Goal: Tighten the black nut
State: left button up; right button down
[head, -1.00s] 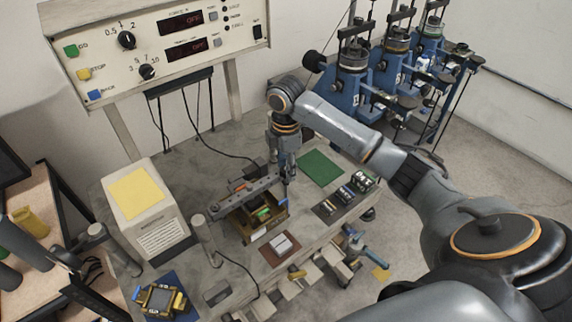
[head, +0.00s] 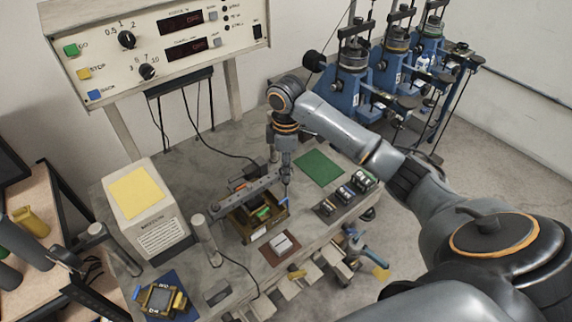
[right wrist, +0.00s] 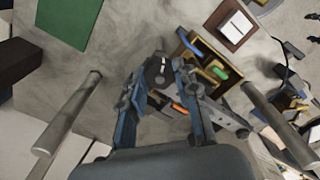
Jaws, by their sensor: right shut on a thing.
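My right gripper (head: 287,186) points down at the right end of a grey bar above the worktable. In the right wrist view its blue fingers (right wrist: 160,88) are shut around a dark piece with a white mark, which looks like the black nut (right wrist: 158,69). The fingers partly hide it, and I cannot tell how tight it is. The grey bar (head: 252,190) crosses over a brown open-topped fixture (head: 238,224) with green and yellow parts inside. My left gripper is not in view.
A white box with a yellow top (head: 137,192) and a grey post (head: 205,240) stand left of the fixture. A green mat (head: 320,168) lies at right, near a dark tray (head: 346,194). Blue presses (head: 352,92) stand behind. A control panel (head: 155,48) is at back left.

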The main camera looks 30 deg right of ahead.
jog(key=m, duration=0.3)
jog(key=shift+m, duration=0.4)
jog(key=m, duration=0.3)
jog(key=shift+m, duration=0.3)
jog(key=m, duration=0.5)
jog(key=shift+m, duration=0.7)
jog(key=c, duration=1)
grip_release()
jog(key=shift+r, duration=0.2)
notch_tip(320, 180, up, 12)
jog(key=shift+f, duration=0.15)
